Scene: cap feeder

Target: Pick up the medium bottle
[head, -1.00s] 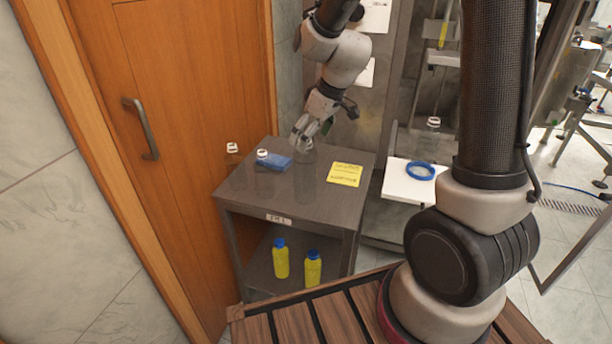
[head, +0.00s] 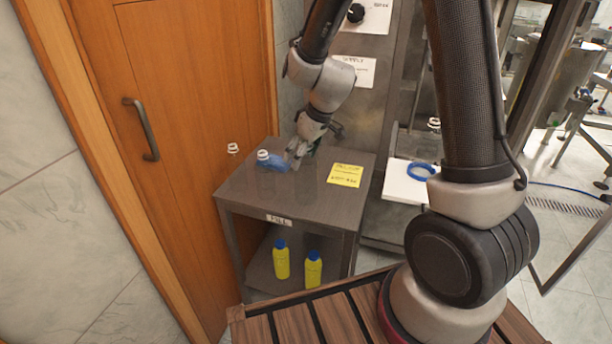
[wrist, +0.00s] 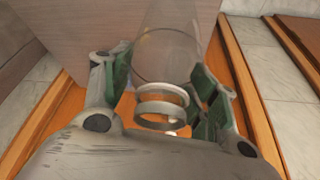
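A clear bottle with a white neck ring (wrist: 162,104) stands between the fingers of my gripper (wrist: 162,82) in the wrist view. Its transparent body (wrist: 168,45) extends away from the palm. The two green-padded fingers are apart on either side, with a narrow gap visible near the neck. In the head view my gripper (head: 298,155) is low over the grey table (head: 250,205), and the bottle there is faint and mostly hidden. Two other clear bottles show white necks, one at the left (head: 233,148) and one nearer (head: 263,155). Which is medium is hard to tell.
A blue item (head: 277,163) and a yellow note (head: 345,175) lie on the table. Two yellow bottles with blue caps (head: 281,260) (head: 313,270) stand on the lower shelf. A wooden door (head: 190,90) borders the left. A blue ring (head: 421,171) lies on a white shelf.

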